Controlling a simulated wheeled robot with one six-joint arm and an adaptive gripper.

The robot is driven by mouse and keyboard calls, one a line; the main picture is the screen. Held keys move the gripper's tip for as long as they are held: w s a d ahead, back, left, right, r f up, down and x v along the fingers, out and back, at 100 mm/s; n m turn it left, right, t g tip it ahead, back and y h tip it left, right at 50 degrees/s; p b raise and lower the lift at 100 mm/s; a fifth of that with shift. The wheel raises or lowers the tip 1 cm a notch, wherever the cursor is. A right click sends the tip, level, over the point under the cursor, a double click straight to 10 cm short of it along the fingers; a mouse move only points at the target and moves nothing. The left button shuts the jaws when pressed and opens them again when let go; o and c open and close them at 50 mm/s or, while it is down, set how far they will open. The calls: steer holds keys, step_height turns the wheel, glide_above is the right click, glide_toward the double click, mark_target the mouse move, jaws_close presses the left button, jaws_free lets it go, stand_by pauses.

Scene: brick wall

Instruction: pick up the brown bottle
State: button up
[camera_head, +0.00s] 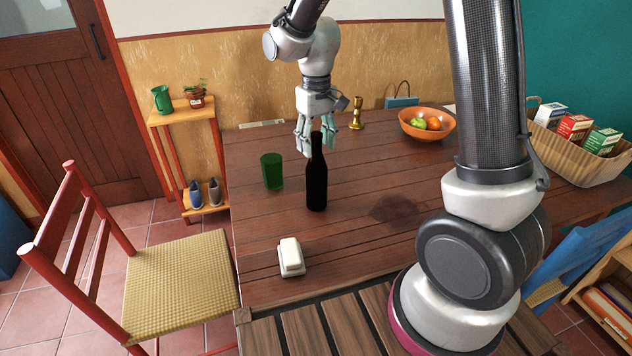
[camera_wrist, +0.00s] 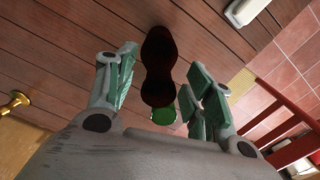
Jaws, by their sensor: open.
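The dark brown bottle (camera_head: 316,184) stands upright on the wooden table, and its neck overlaps my gripper in the head view. My gripper (camera_head: 317,146) points down behind the bottle's neck, with its fingers spread and nothing held.
A green glass (camera_head: 272,171) stands left of the bottle; it also shows in the wrist view (camera_wrist: 164,116). A white butter dish (camera_head: 291,257) sits nearer the front. A brass candlestick (camera_head: 357,114) and an orange fruit bowl (camera_head: 428,133) stand farther back.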

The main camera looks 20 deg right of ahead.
steer(key=shift+f, duration=0.8)
steer(key=shift+d, duration=0.1)
jaws_close()
steer(key=shift+r, duration=0.1)
